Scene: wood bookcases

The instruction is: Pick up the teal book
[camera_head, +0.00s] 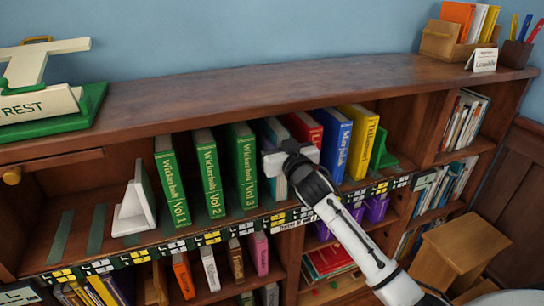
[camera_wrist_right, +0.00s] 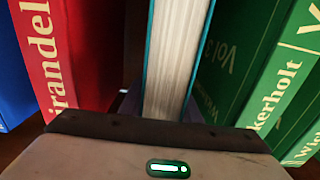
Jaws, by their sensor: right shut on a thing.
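The teal book (camera_head: 272,131) stands in the upper shelf row, between the green Vol 3 book and a red book. My right gripper (camera_head: 280,163) is at the front of the teal book, shut on it, and covers its middle. In the right wrist view the teal book (camera_wrist_right: 175,62) shows pale page edges between teal covers, rising from behind the dark edge of the gripper. The fingertips are hidden there. My left gripper is not in view.
Green Vol 3 (camera_head: 243,165) stands close on the left; the red book (camera_head: 303,128), a blue book (camera_head: 336,143) and a yellow book (camera_head: 358,140) stand on the right. A white bookend (camera_head: 136,203) is farther left. A wooden step block (camera_head: 468,242) stands at lower right.

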